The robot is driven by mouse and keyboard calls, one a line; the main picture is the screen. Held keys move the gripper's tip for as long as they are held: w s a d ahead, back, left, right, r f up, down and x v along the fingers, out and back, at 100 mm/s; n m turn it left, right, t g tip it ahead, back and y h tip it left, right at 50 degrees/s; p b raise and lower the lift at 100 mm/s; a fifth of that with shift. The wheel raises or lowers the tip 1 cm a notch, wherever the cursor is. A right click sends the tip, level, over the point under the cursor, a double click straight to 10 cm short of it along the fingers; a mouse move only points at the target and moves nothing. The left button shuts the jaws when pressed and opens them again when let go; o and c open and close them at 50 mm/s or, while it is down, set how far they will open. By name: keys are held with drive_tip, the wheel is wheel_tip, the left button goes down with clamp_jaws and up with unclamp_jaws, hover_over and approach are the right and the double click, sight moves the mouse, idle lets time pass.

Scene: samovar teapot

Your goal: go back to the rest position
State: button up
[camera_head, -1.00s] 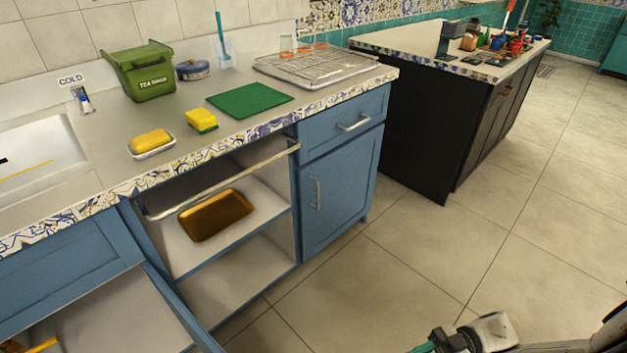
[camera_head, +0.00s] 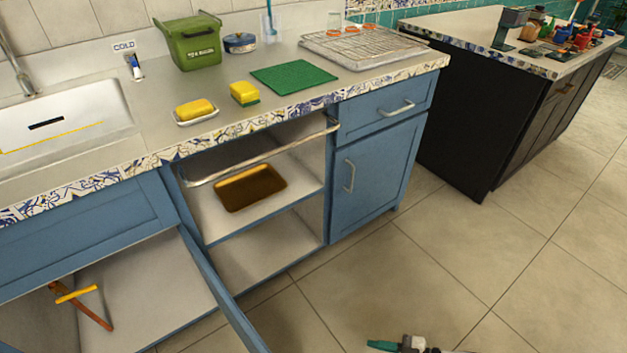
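My gripper (camera_head: 385,346) shows only in part at the bottom edge of the head view, right of the middle. A teal finger tip and a bit of grey-black body are visible, low in front of the tiled floor. The rest of my gripper and arm is cut off by the frame. I cannot tell whether the fingers are open or shut, and I see nothing held. No samovar or teapot can be made out clearly.
A blue counter (camera_head: 75,242) has an open door (camera_head: 222,295) jutting toward me at lower left. A golden tray (camera_head: 250,188) lies on its open shelf. A black island (camera_head: 465,125) stands at right. The tiled floor (camera_head: 440,260) between is clear.

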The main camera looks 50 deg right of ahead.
drive_tip(key=w+a+m+g+h, duration=0.1)
drive_tip(key=w+m+g+h, duration=0.3)
drive_tip(key=w+h, duration=0.2)
drive_tip(key=s+a+r+m+g+p, duration=0.1)
drive_tip(key=s+r+g+p, duration=0.1)
drive_tip(key=r+p, duration=0.7)
drive_tip(key=s+a+r+m+g+p, duration=0.1)
drive_tip(key=s+r+g+p, duration=0.2)
drive_tip(key=r+p, duration=0.6)
wheel_tip(320, 180, up, 11)
drive_tip(key=g, duration=0.2)
drive_tip(key=shift+s+g, duration=0.3)
